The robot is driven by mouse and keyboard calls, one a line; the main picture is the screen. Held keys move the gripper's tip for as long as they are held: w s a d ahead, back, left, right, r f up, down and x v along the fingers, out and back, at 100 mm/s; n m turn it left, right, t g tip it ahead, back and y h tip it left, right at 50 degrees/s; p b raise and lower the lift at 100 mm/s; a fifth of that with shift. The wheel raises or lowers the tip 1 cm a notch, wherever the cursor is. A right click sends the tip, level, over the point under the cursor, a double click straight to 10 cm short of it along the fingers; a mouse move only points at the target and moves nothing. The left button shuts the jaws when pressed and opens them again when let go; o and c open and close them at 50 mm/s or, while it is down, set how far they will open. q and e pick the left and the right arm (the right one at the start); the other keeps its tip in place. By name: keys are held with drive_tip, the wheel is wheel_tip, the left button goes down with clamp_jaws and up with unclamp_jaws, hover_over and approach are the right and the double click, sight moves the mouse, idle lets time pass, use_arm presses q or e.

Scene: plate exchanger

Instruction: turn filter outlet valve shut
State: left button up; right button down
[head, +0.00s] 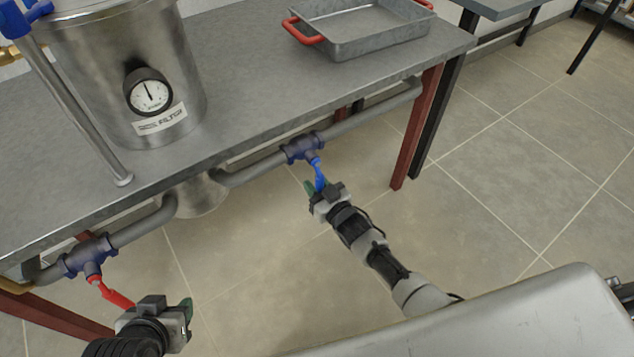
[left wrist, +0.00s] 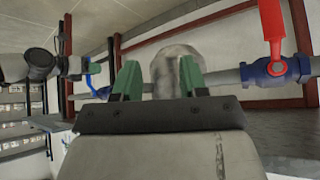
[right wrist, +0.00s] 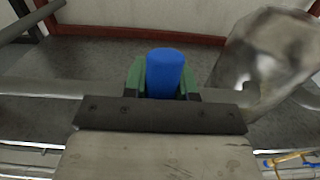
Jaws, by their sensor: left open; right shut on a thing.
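A blue valve body (head: 303,148) sits on the grey pipe under the table's front edge, with a blue lever (head: 319,173) hanging down, across the pipe. My right gripper (head: 324,189) is shut on this lever; the blue lever end also shows between the green fingers in the right wrist view (right wrist: 165,72). A second blue valve body (head: 88,255) on the left of the pipe has a red lever (head: 115,295) pointing down and right. My left gripper (head: 168,306) is open close to the red lever's end. In the left wrist view the red lever (left wrist: 271,20) is right of the empty fingers.
A steel filter vessel (head: 145,70) with a gauge (head: 148,92) and a label stands on the grey table (head: 255,95). A metal tray (head: 362,28) with red handles is at the back right. A red table leg (head: 416,128) stands right of the blue-lever valve. The floor in front is clear.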

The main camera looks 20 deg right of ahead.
drive_tip(key=shift+a+f, duration=0.1)
drive_tip(key=shift+a, duration=0.05)
drive_tip(key=c, duration=0.9)
unclamp_jaws()
drive_tip(key=shift+s, duration=0.15)
use_arm(q)
drive_tip(key=s+a+g+y+p, duration=0.1)
drive_tip(key=s+a+g+p, duration=0.1)
drive_tip(key=s+g, duration=0.2)
drive_tip(key=shift+s+p, duration=0.4)
drive_tip(key=shift+s, duration=0.5)
use_arm(e)
drive_tip(key=v, duration=1)
drive_tip(key=shift+s, duration=0.3)
